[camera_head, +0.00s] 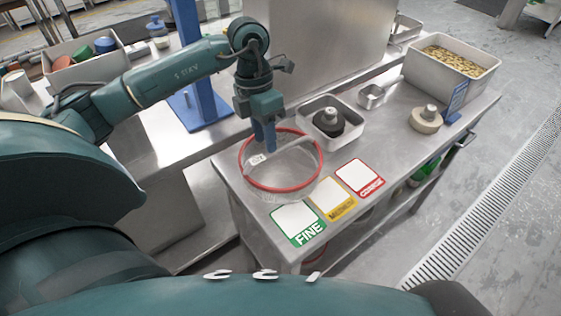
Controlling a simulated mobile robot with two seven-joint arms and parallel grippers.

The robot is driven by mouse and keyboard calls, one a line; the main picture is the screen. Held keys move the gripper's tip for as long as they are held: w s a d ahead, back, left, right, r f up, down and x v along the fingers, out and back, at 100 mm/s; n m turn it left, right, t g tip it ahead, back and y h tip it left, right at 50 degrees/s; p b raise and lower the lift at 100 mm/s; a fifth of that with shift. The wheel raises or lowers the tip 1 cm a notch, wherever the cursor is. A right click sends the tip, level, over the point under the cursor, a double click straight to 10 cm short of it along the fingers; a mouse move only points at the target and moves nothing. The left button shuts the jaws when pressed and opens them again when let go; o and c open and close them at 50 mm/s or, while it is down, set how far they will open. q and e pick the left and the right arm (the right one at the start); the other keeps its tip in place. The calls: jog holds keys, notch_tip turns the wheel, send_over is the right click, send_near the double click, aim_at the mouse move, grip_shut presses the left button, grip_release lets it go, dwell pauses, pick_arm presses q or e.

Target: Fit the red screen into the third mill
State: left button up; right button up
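The red screen (319,169) has a red ring rim and a pale mesh bowl beneath it. It is at the left end of the steel bench, beside the green FINE card. A grey strip with a small white label crosses inside the ring. My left gripper (265,148) points down over the far left part of the ring, its blue fingers close together and overlapping the rim in view. Whether they grip the screen or stand open there is unclear. My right gripper is out of view. No mill can be clearly made out.
FINE (297,223), MEDIUM (334,199) and COARSE (360,177) cards lie along the front edge. Behind them are a steel tray (353,104) with a dark knobbed part, a small steel cup (371,96), a beige knobbed disc (426,120) and a bin (440,85) of beans. A blue post (186,60) stands left.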

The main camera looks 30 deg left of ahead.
aim_at(268, 154)
pick_arm(q)
jog(key=shift+s+d+f+p, duration=0.1)
jog(key=shift+d+f+p, duration=0.15)
jog(key=shift+f, duration=1.25)
jog(key=shift+d+f+p, duration=0.1)
jog(key=shift+d+f, duration=0.2)
jog(key=shift+f, duration=1.15)
jog(key=shift+c, duration=0.4)
grip_shut()
